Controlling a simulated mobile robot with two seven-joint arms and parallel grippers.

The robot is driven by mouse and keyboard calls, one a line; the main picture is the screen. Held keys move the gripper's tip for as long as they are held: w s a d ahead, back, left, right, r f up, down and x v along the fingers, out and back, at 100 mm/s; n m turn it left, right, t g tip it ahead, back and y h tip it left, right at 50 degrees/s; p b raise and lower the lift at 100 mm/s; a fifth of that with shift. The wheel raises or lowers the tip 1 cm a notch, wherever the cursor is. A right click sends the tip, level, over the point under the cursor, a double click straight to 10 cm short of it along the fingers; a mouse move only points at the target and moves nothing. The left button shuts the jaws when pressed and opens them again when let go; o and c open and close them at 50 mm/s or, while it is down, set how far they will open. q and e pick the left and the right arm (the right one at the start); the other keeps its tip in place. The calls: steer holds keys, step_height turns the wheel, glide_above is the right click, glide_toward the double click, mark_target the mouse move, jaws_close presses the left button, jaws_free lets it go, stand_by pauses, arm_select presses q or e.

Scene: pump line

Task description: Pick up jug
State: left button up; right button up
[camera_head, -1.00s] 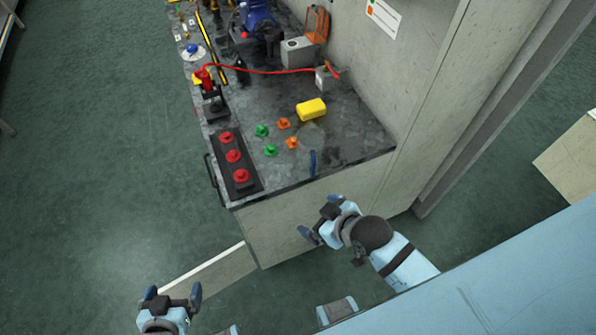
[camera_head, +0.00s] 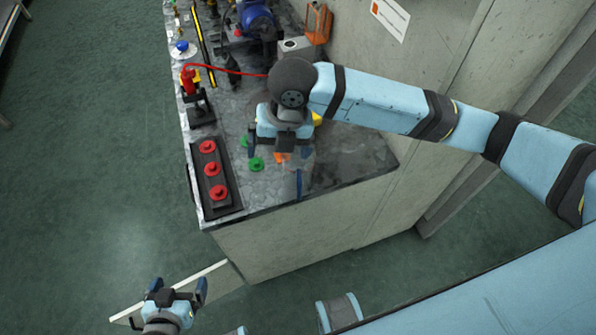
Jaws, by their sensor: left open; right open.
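I cannot clearly make out a jug. A thin blue upright piece (camera_head: 299,184) stands near the front edge of the worktop (camera_head: 345,165); it may be the handle of a clear jug, but no body is distinct. My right gripper (camera_head: 281,150) is open over the worktop, just behind the blue piece and above the small orange and green knobs. It holds nothing that I can see. My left gripper (camera_head: 176,292) is open and empty, low in front of the worktop over the floor.
A black panel with red buttons (camera_head: 213,180) lies along the left edge. A green knob (camera_head: 256,164) and an orange knob (camera_head: 282,157) are under my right gripper. A yellow block (camera_head: 317,118) is mostly hidden by my arm. A red cable and blue pump (camera_head: 257,20) lie behind. A wall bounds the right.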

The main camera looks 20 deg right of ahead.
steer(key=w+d+r+n+h, duration=0.2)
steer(key=w+d+n, duration=0.1)
steer(key=d+n, duration=0.15)
glide_toward(300, 161)
steer(key=s+a+r, duration=0.1)
steer(key=s+a, duration=0.1)
steer(key=s, duration=0.1)
steer(key=shift+m+g, duration=0.3)
steer(key=shift+m, duration=0.15)
steer(key=shift+s+d+f, duration=0.1)
steer(key=shift+f, duration=1.2)
steer(key=shift+s+d+f, duration=0.1)
steer(key=shift+f, duration=1.2)
steer(key=c, duration=0.9)
